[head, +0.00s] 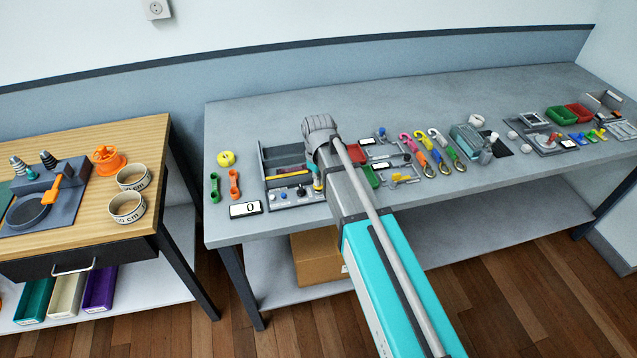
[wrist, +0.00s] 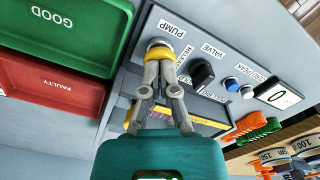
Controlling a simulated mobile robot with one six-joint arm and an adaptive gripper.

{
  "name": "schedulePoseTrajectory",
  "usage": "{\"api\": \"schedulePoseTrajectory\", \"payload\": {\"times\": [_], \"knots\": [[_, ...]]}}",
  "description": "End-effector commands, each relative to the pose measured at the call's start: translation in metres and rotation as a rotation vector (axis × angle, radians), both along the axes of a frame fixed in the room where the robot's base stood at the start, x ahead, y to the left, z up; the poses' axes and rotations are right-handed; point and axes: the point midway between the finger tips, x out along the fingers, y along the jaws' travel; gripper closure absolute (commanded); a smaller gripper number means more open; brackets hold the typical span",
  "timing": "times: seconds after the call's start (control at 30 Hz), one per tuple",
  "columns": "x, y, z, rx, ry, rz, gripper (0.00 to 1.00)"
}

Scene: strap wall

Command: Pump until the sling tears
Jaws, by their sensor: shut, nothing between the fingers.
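The grey test panel (wrist: 215,52) carries a PUMP label and a yellow pump button (wrist: 165,57) on a grey collar. My gripper (wrist: 160,68) is shut and empty, with its fingertips at the button; I cannot tell whether they press on it. A black valve knob (wrist: 202,73) is beside it. The display (wrist: 279,95) reads 0; it also shows in the head view (head: 246,210). The panel is in front of a compartment rack (head: 284,152) in the head view. My arm hides much of the gripper there. I cannot identify the sling for sure.
A green GOOD bin (wrist: 75,35) and a red FAULTY bin (wrist: 45,95) are close beside the panel. Blue (wrist: 232,84) and white (wrist: 247,92) buttons sit past the valve. Coloured hooks (head: 425,142) lie further right on the bench.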

Motion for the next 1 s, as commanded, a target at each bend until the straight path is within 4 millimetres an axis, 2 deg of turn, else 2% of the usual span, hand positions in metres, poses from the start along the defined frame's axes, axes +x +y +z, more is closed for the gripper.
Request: {"api": "schedulePoseTrajectory", "payload": {"times": [0.37,1.0], "knots": [[0.0,0.0,0.0,0.0,0.001,0.0,1.0],[0.0,0.0,0.027,0.0,0.0,0.0,1.0]]}}
